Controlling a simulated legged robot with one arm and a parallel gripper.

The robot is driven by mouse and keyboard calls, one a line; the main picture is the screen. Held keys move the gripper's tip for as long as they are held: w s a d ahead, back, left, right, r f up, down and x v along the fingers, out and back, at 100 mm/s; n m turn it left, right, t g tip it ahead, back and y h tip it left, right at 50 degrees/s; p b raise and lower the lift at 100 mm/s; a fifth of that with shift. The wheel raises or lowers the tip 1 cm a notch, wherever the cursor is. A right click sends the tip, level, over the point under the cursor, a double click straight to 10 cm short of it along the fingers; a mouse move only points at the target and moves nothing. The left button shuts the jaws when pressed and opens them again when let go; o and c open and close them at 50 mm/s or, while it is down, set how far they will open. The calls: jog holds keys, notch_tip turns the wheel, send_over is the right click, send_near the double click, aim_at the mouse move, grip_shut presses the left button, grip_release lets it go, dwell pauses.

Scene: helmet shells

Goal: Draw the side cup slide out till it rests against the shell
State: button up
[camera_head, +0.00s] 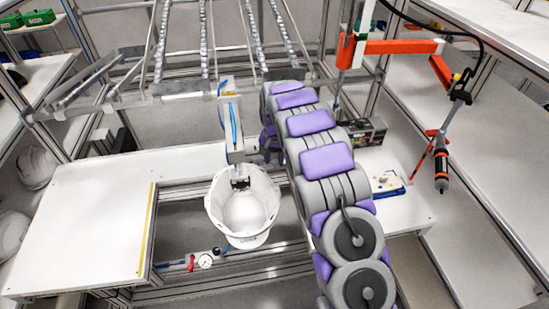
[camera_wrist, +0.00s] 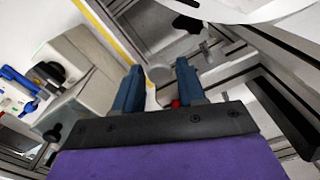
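The white helmet shell (camera_head: 243,208) sits open side up in the bay between the white tabletops. A dark clamp-like piece (camera_head: 240,183) on a grey upright reaches into its opening. My gripper (camera_wrist: 158,67) is open in the wrist view, with two blue fingers apart and nothing seen clasped. In the head view, its end is partly hidden behind my arm, near the upright. I cannot clearly pick out the side cup slide. A small red part (camera_wrist: 175,103) shows beyond the fingers. A white curved edge at the top right of the wrist view may be the shell.
A gauge (camera_head: 205,261) sits on the rail in front of the shell. The left white tabletop (camera_head: 85,215) is clear, with a yellow strip (camera_head: 147,230) near its edge. An orange arm (camera_head: 400,47) with a hanging driver (camera_head: 441,168) stands at right. Metal rails border the bay.

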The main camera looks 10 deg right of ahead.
jog(key=shift+o, duration=1.3)
notch_tip(320, 180, up, 17)
jog(key=p, duration=0.3)
jog(key=shift+r, duration=0.15)
